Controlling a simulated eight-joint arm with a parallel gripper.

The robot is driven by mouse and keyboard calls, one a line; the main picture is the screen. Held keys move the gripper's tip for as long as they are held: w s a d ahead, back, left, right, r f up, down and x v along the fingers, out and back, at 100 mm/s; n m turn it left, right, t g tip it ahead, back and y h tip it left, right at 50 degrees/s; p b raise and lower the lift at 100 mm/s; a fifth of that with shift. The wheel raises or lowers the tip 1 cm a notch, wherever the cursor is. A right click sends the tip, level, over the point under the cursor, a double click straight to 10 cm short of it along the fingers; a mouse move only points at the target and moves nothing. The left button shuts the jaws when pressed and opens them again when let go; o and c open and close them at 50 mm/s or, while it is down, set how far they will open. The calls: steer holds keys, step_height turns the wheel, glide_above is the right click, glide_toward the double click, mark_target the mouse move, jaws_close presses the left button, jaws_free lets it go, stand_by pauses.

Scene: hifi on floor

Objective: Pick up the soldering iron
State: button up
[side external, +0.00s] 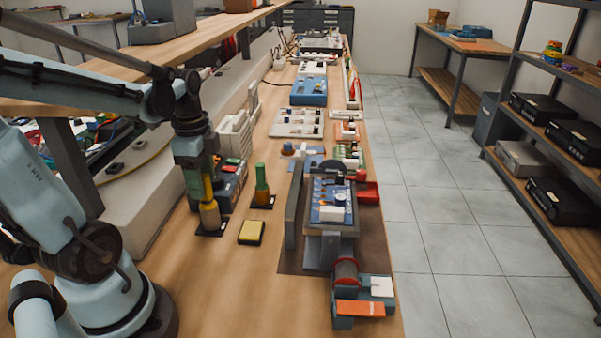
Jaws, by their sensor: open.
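An upright tool with a yellow handle (207,188) stands in a tan holder on a small black base. A similar upright tool with a green handle (260,174) stands in an orange-brown holder to its right. I cannot tell for sure which one is the soldering iron. My gripper (196,182) points down over the yellow-handled tool and is open. It overlaps the top of that tool in the picture, and its fingertips are hard to make out. I cannot tell whether they touch the handle. The green-handled tool is apart from my gripper.
A yellow sponge (251,232) lies in front of the holders. A circuit board (330,214) sits in a grey fixture to the right. A solder spool (346,271) stands near the front edge. White racks (238,132) are close behind my gripper.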

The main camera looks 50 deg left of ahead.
steer(key=shift+f, duration=2)
steer(key=c, duration=1)
steer(key=shift+r, duration=0.15)
steer(key=shift+r, duration=0.85)
step_height(320, 180, up, 2)
steer(key=d+r, duration=0.7)
steer(key=d, duration=0.4)
steer(key=shift+w+d, duration=0.25)
steer(key=shift+d, duration=0.1)
